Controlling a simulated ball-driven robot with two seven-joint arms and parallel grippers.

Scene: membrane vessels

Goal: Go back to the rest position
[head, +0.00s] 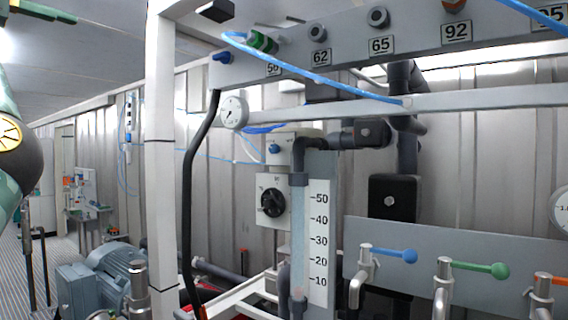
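My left arm (22,165) shows only in part at the left edge, as a teal and dark link with a yellow disc. I see no gripper fingers on it. My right arm and gripper are not in the picture. The rig stands ahead of me and fills the middle and right. A grey panel (420,45) carries the numbers 56, 62, 65 and 92 along its top, with a green fitting (262,42) near 56.
A blue hose (318,78) crosses the rig, and a black hose (187,170) hangs beside a white post (160,120). A scaled tube (299,240) stands upright. Blue (409,256) and green (499,270) valve handles stick out. A motor (112,275) sits low left.

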